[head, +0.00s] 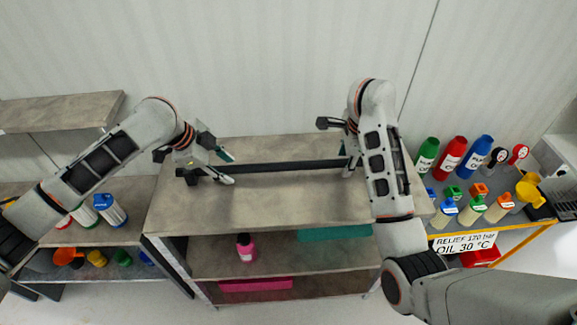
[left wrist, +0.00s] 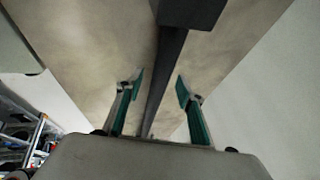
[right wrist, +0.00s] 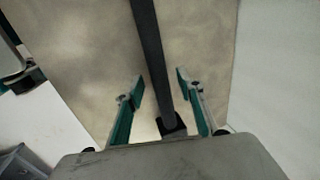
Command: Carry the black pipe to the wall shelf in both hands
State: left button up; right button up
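The black pipe (head: 285,166) lies lengthwise across the top of the grey table (head: 270,210). My left gripper (head: 225,168) is at its left end, with fingers open on either side. In the left wrist view the pipe (left wrist: 166,82) runs between the fingers (left wrist: 160,90), with gaps. My right gripper (head: 350,167) is at its right end, partly hidden by my arm. In the right wrist view the pipe (right wrist: 152,60) passes between open fingers (right wrist: 158,90), clear of both. A grey wall shelf (head: 60,112) is at the left, its visible top bare.
A pink bottle (head: 246,247) stands on the table's lower shelf. A left rack (head: 115,235) holds more bottles. The wall is close behind the table.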

pick_arm(q)
jog(key=shift+f, duration=0.15)
pick_arm(e)
jog(key=shift+f, duration=0.2)
pick_arm(q)
grip_shut()
pick_arm(e)
grip_shut()
pick_arm(q)
jog(key=shift+w, duration=0.1)
pick_arm(e)
jog(key=shift+w+r, duration=0.15)
